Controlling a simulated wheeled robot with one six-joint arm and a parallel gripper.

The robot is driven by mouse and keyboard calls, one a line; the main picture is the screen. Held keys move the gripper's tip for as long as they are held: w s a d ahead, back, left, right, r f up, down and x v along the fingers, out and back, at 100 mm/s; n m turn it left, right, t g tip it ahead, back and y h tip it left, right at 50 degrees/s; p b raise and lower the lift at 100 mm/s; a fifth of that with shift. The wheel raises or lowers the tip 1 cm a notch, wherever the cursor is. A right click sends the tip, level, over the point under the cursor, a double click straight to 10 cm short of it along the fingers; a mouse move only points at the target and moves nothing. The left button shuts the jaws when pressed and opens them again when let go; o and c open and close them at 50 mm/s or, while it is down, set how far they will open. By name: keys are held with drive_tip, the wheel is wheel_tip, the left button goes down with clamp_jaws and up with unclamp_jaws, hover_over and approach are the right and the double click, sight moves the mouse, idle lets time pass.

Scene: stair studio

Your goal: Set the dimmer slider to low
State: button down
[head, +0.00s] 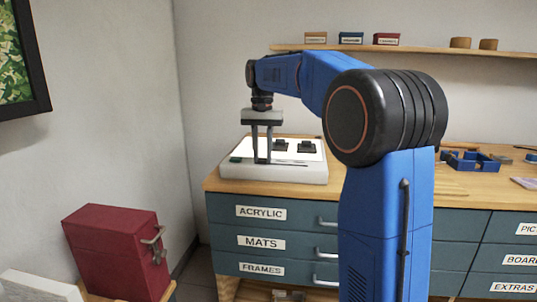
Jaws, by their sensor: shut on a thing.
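A white light box (310,175) with a bright top stands on the wooden worktop. The dimmer slider's dark slot (292,164) runs along the near edge of its top, showing to the right of my gripper. My gripper (262,161) points straight down at the front left part of the box, its two fingers shut on the slider's knob. The knob itself is mostly hidden by the fingers and too small to make out. Any low or high marks are too small to read.
Two small black items (307,147) lie on the lit top. A blue tray (473,162) is on the worktop at right. A red case (108,250) stands low at left.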

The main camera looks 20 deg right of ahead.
sight(261, 159)
drive_tip(key=shift+w+a+r, duration=0.1)
drive_tip(key=c, duration=1.4)
unclamp_jaws()
drive_tip(key=shift+a, duration=0.1)
drive_tip(key=shift+c, duration=0.2)
wheel_tip(261, 159, up, 17)
drive_tip(key=shift+r, duration=0.15)
drive_tip(key=s+a+f+n+t, duration=0.1)
drive_tip(key=s+a+f+n, duration=0.1)
drive_tip(key=s+f, duration=0.6)
drive_tip(key=s+a+f+n+t, duration=0.15)
drive_tip(key=s+f, duration=0.25)
drive_tip(key=s, duration=0.7)
drive_tip(key=s+a+f+n+t, duration=0.1)
drive_tip(key=s+f, duration=0.8)
drive_tip(key=f, duration=0.3)
drive_tip(key=s+a+f+n+t, duration=0.1)
drive_tip(key=s+f+n, duration=0.1)
drive_tip(key=s+f, duration=0.8)
wheel_tip(261, 159, down, 2)
drive_tip(key=shift+f, duration=0.2)
